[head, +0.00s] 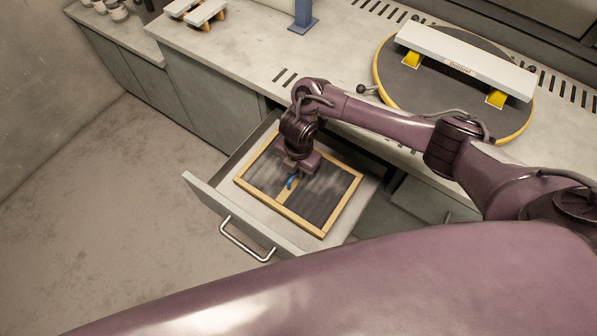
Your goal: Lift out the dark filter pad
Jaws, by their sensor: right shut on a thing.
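The dark filter pad (327,193) is a dark grey panel in a yellow wooden frame with a wooden crossbar. It lies in the open drawer (201,194) below the counter. A small blue piece (292,182) shows at the crossbar, right under my right gripper. My right gripper (292,176) points down at the middle of the pad and is shut; its fingertips are partly hidden by its own body, so the exact contact is hard to see. I cannot tell whether the pad is clear of the drawer floor. My left gripper is not in view.
The counter (240,45) runs behind the drawer. A round turntable (385,75) with a white bar (465,62) on yellow supports stands at the right. A blue post (303,18) stands at the back. The drawer handle (246,240) faces the open floor (100,210).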

